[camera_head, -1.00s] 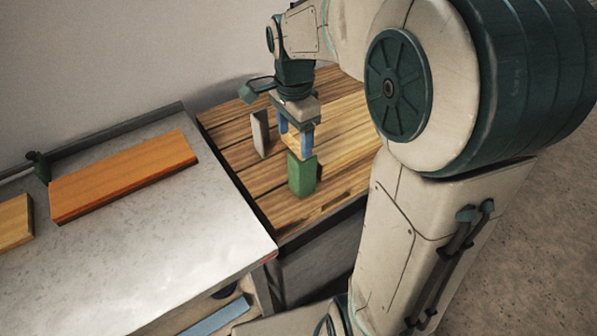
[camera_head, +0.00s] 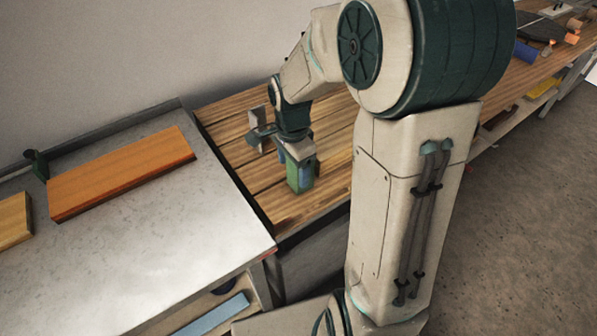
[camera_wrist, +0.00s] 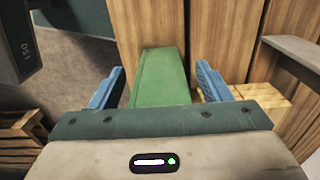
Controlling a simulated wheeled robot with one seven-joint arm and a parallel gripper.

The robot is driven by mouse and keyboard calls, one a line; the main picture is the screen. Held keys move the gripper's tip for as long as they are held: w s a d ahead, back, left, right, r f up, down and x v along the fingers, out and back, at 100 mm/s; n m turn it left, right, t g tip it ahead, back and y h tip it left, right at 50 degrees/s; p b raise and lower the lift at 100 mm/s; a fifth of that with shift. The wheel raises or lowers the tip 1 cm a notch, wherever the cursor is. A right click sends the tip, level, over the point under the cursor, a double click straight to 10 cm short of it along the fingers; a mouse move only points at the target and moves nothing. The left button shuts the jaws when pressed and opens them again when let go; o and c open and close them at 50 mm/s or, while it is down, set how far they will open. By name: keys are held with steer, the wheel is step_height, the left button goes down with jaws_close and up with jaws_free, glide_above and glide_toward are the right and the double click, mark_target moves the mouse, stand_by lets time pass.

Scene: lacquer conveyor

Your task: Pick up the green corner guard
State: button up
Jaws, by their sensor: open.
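The green corner guard (camera_head: 301,178) stands upright on the wooden slatted table, near its front left part. In the wrist view the green corner guard (camera_wrist: 161,78) lies between my two blue fingers, with a gap on each side. My gripper (camera_head: 299,169) is lowered over the guard from above and is open. In the wrist view my gripper (camera_wrist: 160,88) has one finger to the left and one to the right of the guard. The guard's lower part is hidden by the palm in the wrist view.
A grey upright piece (camera_head: 254,122) stands behind the guard, and it also shows in the wrist view (camera_wrist: 291,55). A light wooden block (camera_wrist: 262,97) is right of the fingers. A metal bench (camera_head: 160,225) with an orange board (camera_head: 120,172) is at left.

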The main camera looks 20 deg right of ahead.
steer(key=c, duration=1.1)
steer(key=shift+r, duration=0.1)
